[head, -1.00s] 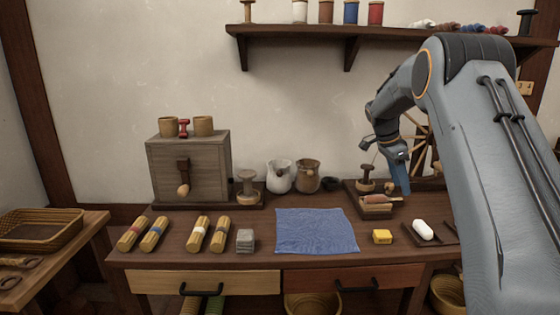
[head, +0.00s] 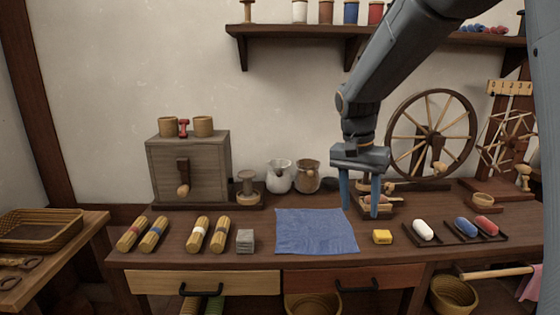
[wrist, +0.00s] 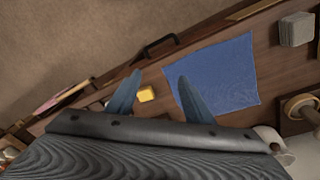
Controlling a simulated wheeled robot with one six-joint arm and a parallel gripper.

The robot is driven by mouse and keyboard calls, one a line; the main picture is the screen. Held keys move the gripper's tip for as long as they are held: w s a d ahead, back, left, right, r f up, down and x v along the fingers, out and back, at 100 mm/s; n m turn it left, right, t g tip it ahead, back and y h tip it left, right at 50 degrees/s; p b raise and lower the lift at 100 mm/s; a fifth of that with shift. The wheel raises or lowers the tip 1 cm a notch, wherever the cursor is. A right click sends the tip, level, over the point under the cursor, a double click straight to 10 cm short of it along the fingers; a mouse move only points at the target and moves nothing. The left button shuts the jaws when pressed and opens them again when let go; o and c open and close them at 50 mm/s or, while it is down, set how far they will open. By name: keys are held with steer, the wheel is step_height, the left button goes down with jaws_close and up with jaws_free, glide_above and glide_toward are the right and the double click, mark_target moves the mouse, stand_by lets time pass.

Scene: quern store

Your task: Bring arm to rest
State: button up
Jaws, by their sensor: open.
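My gripper (head: 360,197) hangs over the back right part of the workbench (head: 260,260), fingers pointing down. Its two blue fingers are apart with nothing between them. In the wrist view my gripper (wrist: 155,90) also shows spread and empty, with the blue cloth (wrist: 225,75) and the yellow block (wrist: 146,94) below. In the head view the blue cloth (head: 315,231) lies flat left of the gripper and the yellow block (head: 382,237) lies in front of it. A small wooden stand (head: 385,207) behind the fingers is partly hidden.
A spinning wheel (head: 432,130) stands behind, right of my gripper. A dark tray (head: 475,236) holds coloured rolls at right. A wall shelf (head: 300,32) runs above. The space over the cloth is clear.

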steer(key=s+a+f+n+y, duration=0.1)
steer(key=s+a+n, duration=0.2)
steer(key=s, duration=0.6)
steer(key=s+a+f+n+p, duration=0.1)
steer(key=s+a+n, duration=0.15)
steer(key=s, duration=0.65)
steer(key=s+a+f+n+y, duration=0.15)
steer(key=s+n, duration=0.25)
steer(key=s, duration=0.4)
steer(key=d+r+m+p, duration=0.2)
steer(key=d+r+p, duration=0.4)
steer(key=p, duration=0.7)
steer(key=shift+s+d+h, duration=0.2)
steer(key=shift+d+h, duration=0.15)
steer(key=shift+h, duration=0.1)
steer(key=shift+m, duration=0.35)
